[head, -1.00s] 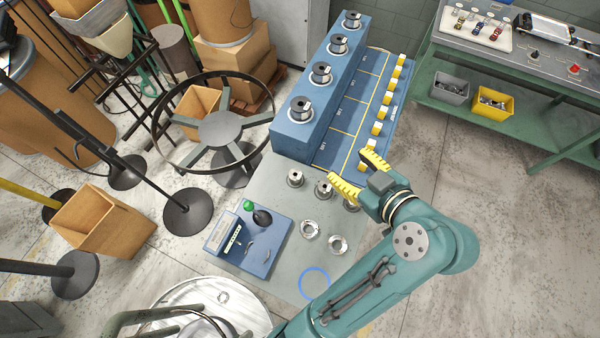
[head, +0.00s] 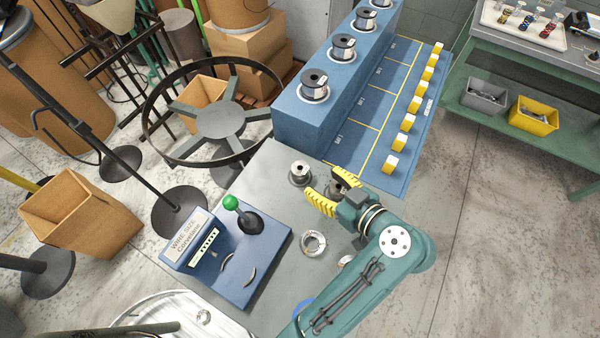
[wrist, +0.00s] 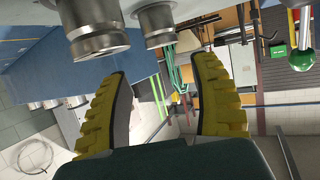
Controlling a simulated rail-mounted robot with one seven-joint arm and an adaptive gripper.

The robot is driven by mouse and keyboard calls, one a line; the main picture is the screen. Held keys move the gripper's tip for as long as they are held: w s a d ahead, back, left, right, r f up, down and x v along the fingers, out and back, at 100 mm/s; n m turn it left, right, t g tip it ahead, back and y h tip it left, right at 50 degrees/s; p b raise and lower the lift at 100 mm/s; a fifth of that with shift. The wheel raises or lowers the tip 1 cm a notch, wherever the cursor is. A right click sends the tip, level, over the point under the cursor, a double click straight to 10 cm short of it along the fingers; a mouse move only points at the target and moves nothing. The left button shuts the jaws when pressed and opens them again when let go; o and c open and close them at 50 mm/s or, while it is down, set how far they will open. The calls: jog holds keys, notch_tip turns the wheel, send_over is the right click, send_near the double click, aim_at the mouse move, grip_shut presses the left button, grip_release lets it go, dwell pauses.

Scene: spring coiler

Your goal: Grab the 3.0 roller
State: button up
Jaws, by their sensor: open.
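Several silver metal rollers stand on the grey table. The leftmost roller (head: 300,173) is clear of my gripper. Another roller (head: 337,187) shows partly between and behind my fingers. No size marking is legible, so I cannot tell which is the 3.0 roller. My gripper (head: 325,188) is open, low over the table beside these rollers. In the wrist view, my yellow ridged fingers (wrist: 165,88) are spread with nothing held between them. A near roller (wrist: 95,28) and a second roller (wrist: 157,22) appear at the top, beyond the fingertips.
A blue control box (head: 235,255) with a green-knobbed lever stands on the table's left side. The blue spool rack (head: 300,125) with yellow tags is behind. A spoked wheel (head: 220,122) is at left.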

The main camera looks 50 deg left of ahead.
aim_at(301, 165)
jog(key=b+x, duration=0.1)
jog(key=x, duration=0.7)
jog(key=shift+w+f+b, duration=0.15)
jog(key=shift+b, duration=0.15)
jog(key=c, duration=1.1)
